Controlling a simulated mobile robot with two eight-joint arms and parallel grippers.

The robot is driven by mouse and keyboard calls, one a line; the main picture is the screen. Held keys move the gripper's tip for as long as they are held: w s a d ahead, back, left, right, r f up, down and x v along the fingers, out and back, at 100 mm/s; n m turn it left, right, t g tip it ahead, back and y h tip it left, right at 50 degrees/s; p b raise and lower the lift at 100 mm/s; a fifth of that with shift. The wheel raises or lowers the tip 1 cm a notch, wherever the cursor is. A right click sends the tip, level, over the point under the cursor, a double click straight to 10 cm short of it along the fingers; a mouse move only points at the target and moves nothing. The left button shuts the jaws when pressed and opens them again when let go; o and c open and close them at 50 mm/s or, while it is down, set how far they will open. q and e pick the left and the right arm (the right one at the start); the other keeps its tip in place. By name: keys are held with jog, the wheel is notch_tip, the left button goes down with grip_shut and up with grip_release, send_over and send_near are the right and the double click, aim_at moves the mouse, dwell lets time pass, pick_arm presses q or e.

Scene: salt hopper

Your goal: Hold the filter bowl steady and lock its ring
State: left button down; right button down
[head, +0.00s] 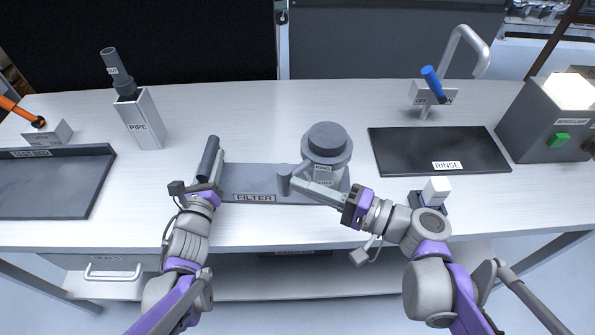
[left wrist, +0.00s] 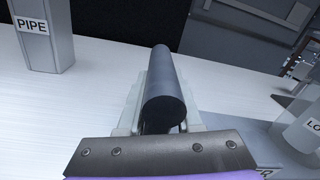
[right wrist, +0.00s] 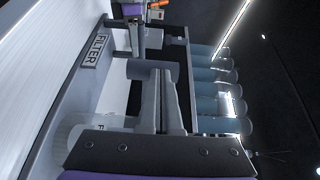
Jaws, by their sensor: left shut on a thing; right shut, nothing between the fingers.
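The filter stand (head: 240,182) is a dark plate labelled FILTER. At its right end stands the filter bowl with its grey ring and round cap (head: 326,143); labels show on its front, and a translucent part shows at the edge of the left wrist view (left wrist: 305,125). My left gripper (head: 205,185) is shut on a dark cylindrical bar (head: 209,158) at the plate's left end, also filling the left wrist view (left wrist: 163,85). My right gripper (head: 293,181) is shut and empty, its tips close to a short grey knob (head: 284,178) beside the ring; I cannot tell whether they touch.
A PIPE holder (head: 140,120) stands at the back left. A dark RINSE mat (head: 410,145) lies right of the bowl, with a tap (head: 465,45) behind it. A white block (head: 436,190) stands near my right arm. A bench lamp box (head: 555,115) is far right. A dark tray (head: 50,185) lies left.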

jog(key=shift+w+a, duration=0.85)
jog(key=shift+w, duration=0.05)
jog(key=shift+s+d, duration=0.45)
jog(key=shift+s, duration=0.25)
jog(key=shift+s+d, duration=0.4)
jog(key=shift+s, duration=0.3)
pick_arm(q)
jog(key=c, duration=0.5)
grip_release()
